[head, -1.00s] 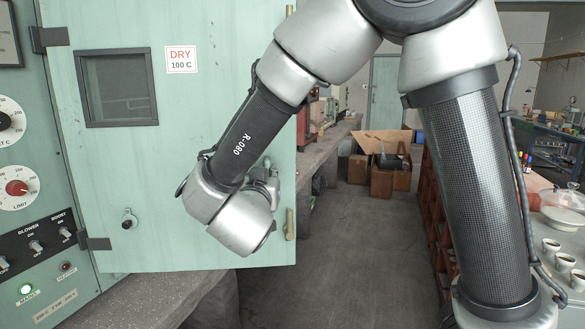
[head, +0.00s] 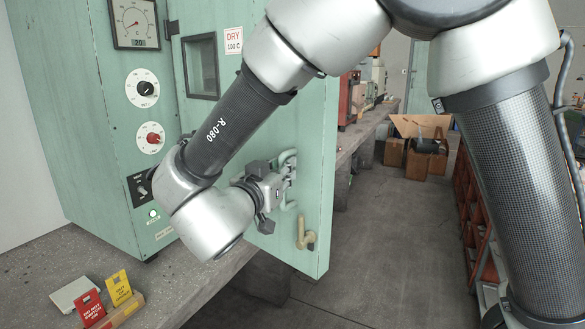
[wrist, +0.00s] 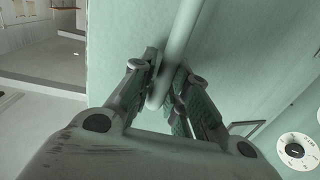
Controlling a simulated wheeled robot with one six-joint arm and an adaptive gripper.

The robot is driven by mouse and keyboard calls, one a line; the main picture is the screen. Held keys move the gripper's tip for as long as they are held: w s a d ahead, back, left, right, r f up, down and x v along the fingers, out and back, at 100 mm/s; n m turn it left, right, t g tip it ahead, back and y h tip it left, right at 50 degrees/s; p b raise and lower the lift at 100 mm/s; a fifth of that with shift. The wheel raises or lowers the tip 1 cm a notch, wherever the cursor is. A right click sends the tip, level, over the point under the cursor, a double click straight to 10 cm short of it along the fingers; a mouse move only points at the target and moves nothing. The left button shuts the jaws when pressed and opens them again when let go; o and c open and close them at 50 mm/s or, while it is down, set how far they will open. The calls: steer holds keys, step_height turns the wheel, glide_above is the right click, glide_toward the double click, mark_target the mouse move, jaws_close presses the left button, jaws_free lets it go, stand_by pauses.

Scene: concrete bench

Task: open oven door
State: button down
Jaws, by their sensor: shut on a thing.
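The pale green oven door (head: 305,110) has a dark-framed window and a "DRY 100 C" label. It stands out at an angle from the oven cabinet (head: 90,120) and overhangs the bench edge. My gripper (head: 287,178) is at the bar handle (head: 288,155) on the door face. In the wrist view, the handle (wrist: 182,35) runs between the two fingers (wrist: 165,85), which are shut on it. A cream latch lever (head: 307,237) sits lower on the door near its free edge. My forearm covers part of the door and panel.
The control panel carries a gauge (head: 134,22) and dials (head: 150,137). Red and yellow signs (head: 92,308) stand on the concrete bench (head: 45,262). Cardboard boxes (head: 415,155) are on the floor behind. The floor (head: 375,240) right of the door is clear.

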steer(key=shift+s+a+r, duration=0.3)
steer(key=shift+a+r, duration=0.1)
steer(key=shift+a, duration=0.3)
steer(key=c, duration=1.5)
jaws_free()
steer(key=shift+w, duration=0.1)
steer(key=shift+o, duration=0.2)
steer(key=v, duration=1.2)
steer(key=shift+f, duration=0.35)
steer(key=shift+a, duration=0.1)
